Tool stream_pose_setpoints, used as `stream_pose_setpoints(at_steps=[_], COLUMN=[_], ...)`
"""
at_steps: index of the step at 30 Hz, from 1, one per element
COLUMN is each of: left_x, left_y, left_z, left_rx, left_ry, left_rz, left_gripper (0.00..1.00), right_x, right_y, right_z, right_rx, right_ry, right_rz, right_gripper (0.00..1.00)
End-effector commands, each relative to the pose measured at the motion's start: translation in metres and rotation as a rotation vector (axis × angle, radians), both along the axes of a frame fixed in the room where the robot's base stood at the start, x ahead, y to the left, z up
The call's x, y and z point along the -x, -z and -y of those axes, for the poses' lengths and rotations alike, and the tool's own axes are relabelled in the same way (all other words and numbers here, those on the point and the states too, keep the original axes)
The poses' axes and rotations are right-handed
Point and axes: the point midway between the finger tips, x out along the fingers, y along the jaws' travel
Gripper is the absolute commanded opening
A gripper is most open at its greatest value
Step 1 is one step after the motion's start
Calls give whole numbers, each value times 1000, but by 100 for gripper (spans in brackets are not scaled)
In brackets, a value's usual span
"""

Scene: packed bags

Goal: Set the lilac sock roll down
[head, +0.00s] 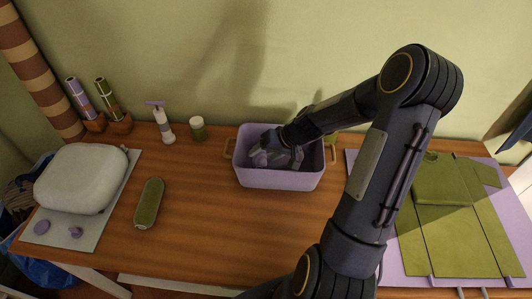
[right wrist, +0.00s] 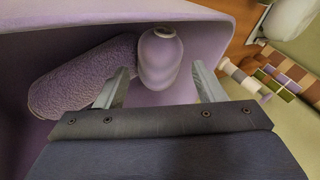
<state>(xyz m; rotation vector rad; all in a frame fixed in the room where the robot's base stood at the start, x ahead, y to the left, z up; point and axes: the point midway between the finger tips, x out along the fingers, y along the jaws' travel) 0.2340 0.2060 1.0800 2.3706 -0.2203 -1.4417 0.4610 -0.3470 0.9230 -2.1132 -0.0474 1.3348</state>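The lilac sock roll (right wrist: 160,58) is a smooth, pale, ribbed roll with a small dark hole at its end. In the right wrist view it lies inside the lilac basket, between the two fingers of my right gripper (right wrist: 162,76). The fingers are apart, with a narrow gap on each side of the roll. In the head view my right gripper (head: 278,153) reaches down into the lilac basket (head: 280,180), and the arm partly hides the inside. My left gripper is not in view.
A fuzzy lilac roll (right wrist: 82,80) lies in the basket beside the sock roll. A white bag (head: 82,178) is at far left, and a folded green shirt (head: 441,182) at right.

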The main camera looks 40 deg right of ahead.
Motion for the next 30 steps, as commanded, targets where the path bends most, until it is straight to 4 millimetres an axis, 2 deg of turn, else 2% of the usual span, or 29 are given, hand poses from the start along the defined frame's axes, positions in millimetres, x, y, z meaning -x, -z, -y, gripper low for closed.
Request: stream_pose_setpoints(at_steps=[6,10,12,24,30], left_x=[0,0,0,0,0], left_y=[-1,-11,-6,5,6], left_z=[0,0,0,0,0], left_rx=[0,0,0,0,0], left_ry=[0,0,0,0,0], left_rz=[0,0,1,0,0], left_gripper=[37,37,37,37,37], right_x=[0,0,4,46,57], right_y=[-1,-9,-13,-81,-98], right_z=[0,0,4,34,41], right_rx=[0,-1,3,5,2], right_ry=[0,0,2,3,0], right_rz=[0,-1,3,2,1], right_gripper=[63,63,63,63,63])
